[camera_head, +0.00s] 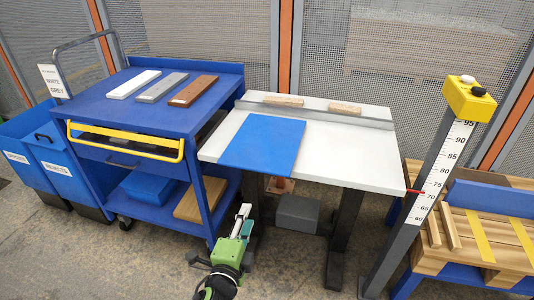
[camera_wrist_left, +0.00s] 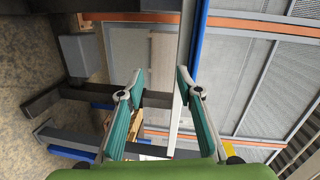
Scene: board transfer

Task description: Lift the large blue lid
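The large blue lid (camera_head: 262,145) is a flat blue panel lying on the left part of the white table (camera_head: 345,155). Its near edge reaches the table's front edge. My left gripper (camera_head: 243,217) is in front of and below that edge, apart from the lid. In the left wrist view its two fingers (camera_wrist_left: 160,80) are spread with nothing held between them. A blue strip (camera_wrist_left: 196,45), seemingly the lid's edge, shows beyond the right finger there. My right gripper is in neither view.
A blue cart (camera_head: 150,105) with white, grey and brown boards stands to the left. A measuring post (camera_head: 430,190) with a yellow top stands at the table's right. A grey box (camera_head: 298,214) is under the table. A pallet of wood (camera_head: 480,240) is at far right.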

